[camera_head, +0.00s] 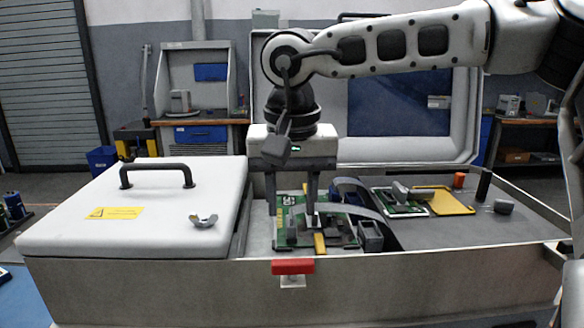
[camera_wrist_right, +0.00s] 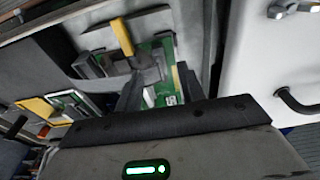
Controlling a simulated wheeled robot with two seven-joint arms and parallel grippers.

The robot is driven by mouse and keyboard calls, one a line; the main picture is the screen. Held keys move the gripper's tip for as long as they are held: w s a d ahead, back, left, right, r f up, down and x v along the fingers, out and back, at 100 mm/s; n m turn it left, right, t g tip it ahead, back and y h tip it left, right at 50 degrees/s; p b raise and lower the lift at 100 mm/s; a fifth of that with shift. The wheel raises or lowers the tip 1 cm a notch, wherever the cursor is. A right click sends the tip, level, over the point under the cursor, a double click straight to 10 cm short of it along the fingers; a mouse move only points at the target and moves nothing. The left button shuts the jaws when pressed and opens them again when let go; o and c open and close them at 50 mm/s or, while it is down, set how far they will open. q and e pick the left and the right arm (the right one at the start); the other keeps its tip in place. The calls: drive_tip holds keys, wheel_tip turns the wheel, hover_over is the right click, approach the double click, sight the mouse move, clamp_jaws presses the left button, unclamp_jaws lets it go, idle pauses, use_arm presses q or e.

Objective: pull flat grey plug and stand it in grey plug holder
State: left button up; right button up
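A green circuit board (camera_head: 287,240) lies in the open bay of the cabinet. A flat grey ribbon cable (camera_head: 352,210) curves over it from the right and ends near a small grey plug (camera_head: 312,222), partly covered by a finger. My right gripper (camera_head: 292,205) points down over the board, its fingers spread apart. In the wrist view the right gripper (camera_wrist_right: 160,85) shows board between its fingers, and a dark grey block (camera_wrist_right: 146,66) lies just beyond them. A grey open-topped box (camera_head: 370,237), apparently the plug holder, stands at the board's right. My left gripper is out of view.
A white lid with a black handle (camera_head: 158,168) and a wing nut (camera_head: 204,220) is at the left. A yellow plate (camera_head: 443,202), a small green board (camera_head: 398,209) and cylinders lie on the grey right-hand deck. A red latch (camera_head: 293,266) is on the front wall.

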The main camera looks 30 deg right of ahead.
sight(291, 223)
drive_tip(key=shift+w+f, duration=0.15)
drive_tip(key=shift+f, duration=1.15)
clamp_jaws()
